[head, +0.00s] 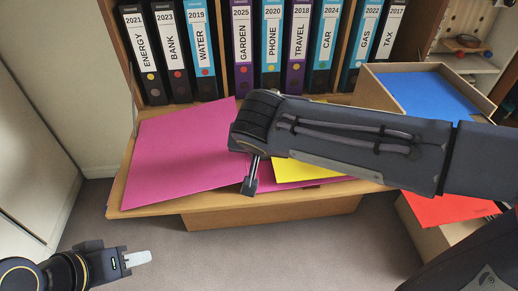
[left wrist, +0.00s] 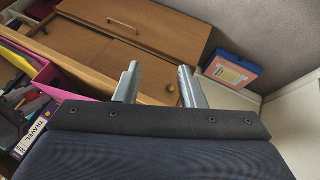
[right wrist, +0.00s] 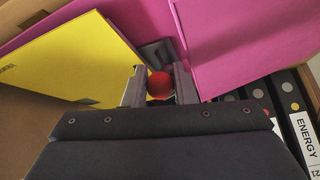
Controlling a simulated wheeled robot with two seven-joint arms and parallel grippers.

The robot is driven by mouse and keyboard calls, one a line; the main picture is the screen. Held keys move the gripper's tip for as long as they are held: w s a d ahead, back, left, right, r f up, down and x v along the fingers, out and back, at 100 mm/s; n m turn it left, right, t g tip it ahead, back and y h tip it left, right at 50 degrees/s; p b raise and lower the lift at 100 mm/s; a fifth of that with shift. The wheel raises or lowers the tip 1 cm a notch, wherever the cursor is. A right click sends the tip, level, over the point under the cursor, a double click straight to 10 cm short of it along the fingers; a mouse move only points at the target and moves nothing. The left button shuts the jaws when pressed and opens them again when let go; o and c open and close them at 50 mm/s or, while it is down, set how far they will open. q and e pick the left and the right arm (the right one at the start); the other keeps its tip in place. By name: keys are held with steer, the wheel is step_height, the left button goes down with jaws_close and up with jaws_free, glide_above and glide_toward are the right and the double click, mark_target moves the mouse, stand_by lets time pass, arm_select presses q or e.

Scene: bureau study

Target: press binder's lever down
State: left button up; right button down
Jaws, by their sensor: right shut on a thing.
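A magenta binder (head: 180,150) lies open on the wooden desk, with a yellow sheet or divider (head: 305,170) at its right part. My right arm crosses over it and hides much of its middle. My right gripper (head: 250,186) points down at the binder. In the right wrist view its fingers are shut on the red round knob (right wrist: 160,85) of the binder's lever. A grey metal piece (right wrist: 153,52) shows behind the knob; the lever's angle cannot be made out. My left gripper (head: 137,258) is away from the desk at lower left; its fingers stand apart and empty in the left wrist view (left wrist: 157,87).
A row of labelled binders (head: 240,50) stands behind the desk. A wooden tray with a blue item (head: 425,95) stands at the right, and a red folder (head: 445,208) lies below it. The floor (head: 250,250) in front is clear.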

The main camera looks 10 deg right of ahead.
arm_select(q)
steer(key=shift+w+r, duration=0.15)
steer(key=shift+r, duration=0.05)
steer(key=c, duration=0.4)
steer(key=w+r, duration=0.1)
steer(key=w+r+m, duration=0.1)
steer(key=w+r, duration=0.1)
steer(key=w+d+r+m+g, duration=0.1)
steer(key=shift+w+r+h, duration=0.2)
steer(key=shift+r+h, duration=0.2)
jaws_close()
steer(key=w+d+r+m+g+h, duration=0.2)
steer(key=w+d+r+m+g, duration=0.15)
steer(key=w, duration=0.35)
steer(key=w+d+r+m+g+h, duration=0.3)
steer(key=w+d+r+m, duration=0.2)
steer(key=w, duration=0.3)
steer(key=w+d+r+m+g+h, duration=0.25)
steer(key=w+d+r+m, duration=0.2)
steer(key=w, duration=0.25)
steer(key=x, duration=1)
steer(key=shift+w+f, duration=0.15)
steer(key=shift+f, duration=0.3)
steer(key=shift+s+d+f, duration=0.25)
steer(key=shift+s+f, duration=0.3)
steer(key=shift+f, duration=0.2)
steer(key=shift+s+d+f, duration=0.2)
steer(key=shift+s+f, duration=0.35)
steer(key=shift+f, duration=0.25)
